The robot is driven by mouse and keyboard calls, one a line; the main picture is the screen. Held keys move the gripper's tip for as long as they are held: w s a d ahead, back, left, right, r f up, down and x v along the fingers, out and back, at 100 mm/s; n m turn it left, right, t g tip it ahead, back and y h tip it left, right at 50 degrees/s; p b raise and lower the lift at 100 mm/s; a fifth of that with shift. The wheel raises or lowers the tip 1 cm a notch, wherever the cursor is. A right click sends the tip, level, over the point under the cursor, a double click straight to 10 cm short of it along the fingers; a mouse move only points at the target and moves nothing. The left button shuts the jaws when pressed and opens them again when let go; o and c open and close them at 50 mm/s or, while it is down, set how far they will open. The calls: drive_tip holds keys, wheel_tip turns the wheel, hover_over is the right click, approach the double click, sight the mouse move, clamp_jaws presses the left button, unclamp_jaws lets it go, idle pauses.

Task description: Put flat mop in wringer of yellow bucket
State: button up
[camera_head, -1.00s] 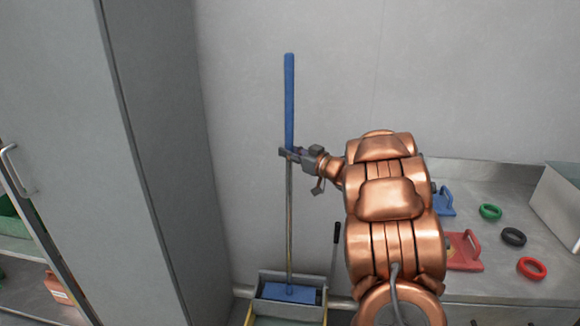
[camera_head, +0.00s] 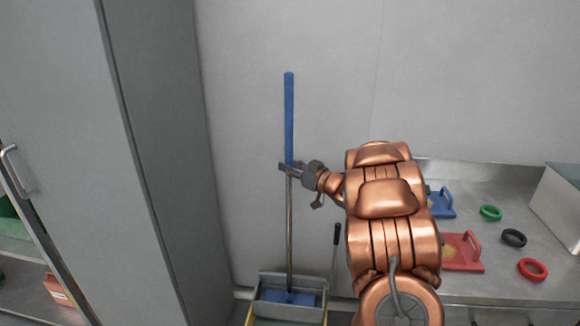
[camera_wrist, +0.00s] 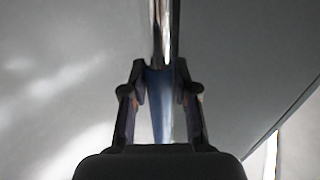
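The flat mop stands upright, with a blue grip (camera_head: 289,115) above a thin metal pole (camera_head: 290,225). Its blue head (camera_head: 290,297) is low, inside the grey wringer (camera_head: 263,292) on top of the yellow bucket (camera_head: 262,321). The wringer's front wall hides the lower part of the head, so I cannot tell whether it rests on the bottom. My gripper (camera_head: 287,167) is shut around the mop at the lower end of the blue grip. In the wrist view my gripper's fingers (camera_wrist: 161,75) lie on both sides of the mop handle (camera_wrist: 160,105).
A tall grey cabinet (camera_head: 165,130) stands at the left. A metal counter (camera_head: 480,225) at the right holds a blue tool (camera_head: 440,203), a red tool (camera_head: 463,252), and green (camera_head: 490,212), black (camera_head: 513,237) and red (camera_head: 532,269) rings. A dark handle (camera_head: 336,245) rises right of the bucket.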

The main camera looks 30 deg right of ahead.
drive_tip(key=o, duration=0.3)
drive_tip(key=shift+r, duration=0.15)
drive_tip(key=v, duration=1.2)
drive_tip(key=shift+b, duration=0.35)
